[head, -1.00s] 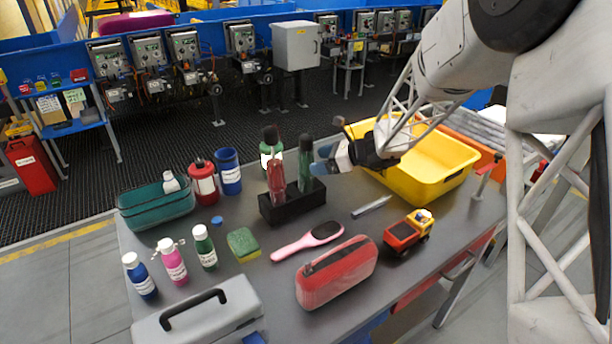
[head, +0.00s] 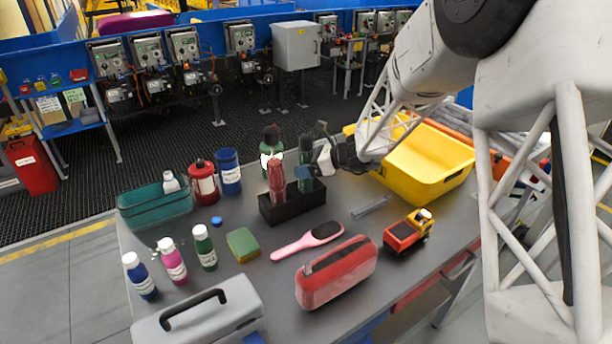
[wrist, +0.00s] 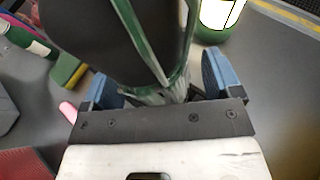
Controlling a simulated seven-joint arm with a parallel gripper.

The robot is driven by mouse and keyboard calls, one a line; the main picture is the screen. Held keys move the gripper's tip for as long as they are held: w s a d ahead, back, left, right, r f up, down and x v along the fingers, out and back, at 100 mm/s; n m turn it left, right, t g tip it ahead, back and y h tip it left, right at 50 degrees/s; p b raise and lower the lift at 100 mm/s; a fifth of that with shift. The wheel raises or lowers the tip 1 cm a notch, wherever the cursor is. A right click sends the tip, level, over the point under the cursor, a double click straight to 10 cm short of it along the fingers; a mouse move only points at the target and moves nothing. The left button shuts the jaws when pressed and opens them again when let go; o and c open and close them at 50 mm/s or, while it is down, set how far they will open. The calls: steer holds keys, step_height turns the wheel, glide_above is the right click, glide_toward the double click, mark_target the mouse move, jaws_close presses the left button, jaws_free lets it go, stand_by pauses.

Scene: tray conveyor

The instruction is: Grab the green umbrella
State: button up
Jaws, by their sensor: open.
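The green umbrella (head: 304,148) stands upright, folded, in a black holder (head: 292,208), to the right of a red umbrella (head: 277,180). My gripper (head: 312,162) has come in from the right and is at the green umbrella, partly covering it. In the wrist view the blue fingers of my gripper (wrist: 160,84) are spread apart. The green umbrella (wrist: 150,35) runs up between and beyond them. I cannot tell whether either finger touches it.
A yellow bin (head: 440,182) stands at the right of the table. A green-capped bottle (head: 272,143) is behind the holder. A pink hairbrush (head: 308,240), a toy truck (head: 408,232) and a red case (head: 336,272) lie in front. Several bottles fill the left side.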

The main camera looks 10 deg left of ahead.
mark_target(306, 135)
steer(key=c, duration=1.1)
steer(key=shift+c, duration=0.2)
steer(key=shift+r, duration=0.15)
steer(key=shift+r, duration=4.85)
